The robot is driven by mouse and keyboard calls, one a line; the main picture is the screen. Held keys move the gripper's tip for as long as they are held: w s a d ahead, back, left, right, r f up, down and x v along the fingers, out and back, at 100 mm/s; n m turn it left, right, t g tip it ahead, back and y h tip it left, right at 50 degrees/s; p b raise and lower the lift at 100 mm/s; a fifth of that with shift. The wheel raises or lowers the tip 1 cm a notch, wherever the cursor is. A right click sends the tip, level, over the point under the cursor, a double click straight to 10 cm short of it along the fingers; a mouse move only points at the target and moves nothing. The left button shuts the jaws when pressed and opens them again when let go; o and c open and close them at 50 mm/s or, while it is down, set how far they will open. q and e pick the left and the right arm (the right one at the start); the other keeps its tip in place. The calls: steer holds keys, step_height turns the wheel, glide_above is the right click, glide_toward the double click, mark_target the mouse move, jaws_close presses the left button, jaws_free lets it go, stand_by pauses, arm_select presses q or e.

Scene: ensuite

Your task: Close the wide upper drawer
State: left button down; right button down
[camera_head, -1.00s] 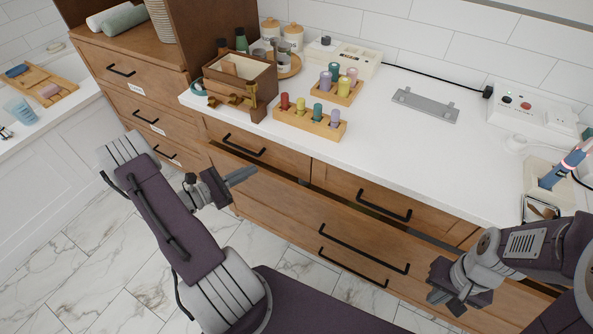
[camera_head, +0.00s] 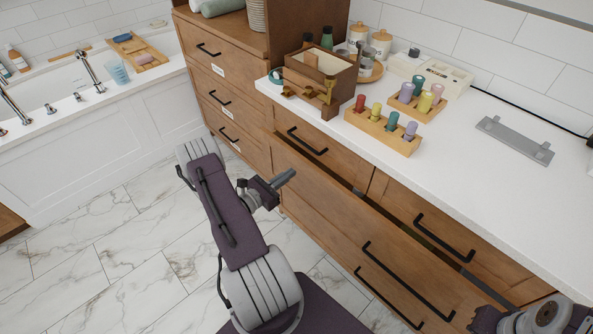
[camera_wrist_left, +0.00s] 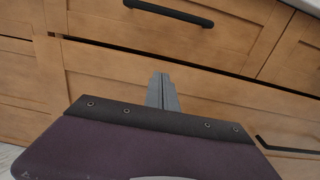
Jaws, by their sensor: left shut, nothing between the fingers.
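The wide upper drawer (camera_head: 335,208) sits below a row of narrower drawers and is pulled out a little, with a dark gap along its top edge. Its long black handle (camera_head: 408,282) is on the right part of its front. In the left wrist view the drawer front (camera_wrist_left: 225,98) fills the middle below that gap. My left gripper (camera_head: 287,177) is shut and empty, its fingers pointing at the left part of this front. In the left wrist view its fingertips (camera_wrist_left: 162,80) overlap the front; I cannot tell whether they touch. My right gripper is mostly cut off at the lower right.
Above the drawer, the white counter (camera_head: 465,150) holds a wooden box (camera_head: 322,80), bottle racks (camera_head: 383,130) and a grey plate (camera_head: 514,139). A taller wooden cabinet (camera_head: 215,75) stands left. Marble floor (camera_head: 130,250) is clear between it and the bathtub (camera_head: 75,120).

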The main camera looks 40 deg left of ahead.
mark_target(303, 163)
arm_select(q)
steer(key=w, duration=0.3)
steer(key=shift+w+d+b, duration=0.15)
steer(key=shift+w+b, duration=0.15)
steer(key=shift+w, duration=0.25)
steer(key=w, duration=0.4)
steer(key=shift+d, duration=0.15)
steer(key=shift+r, duration=0.2)
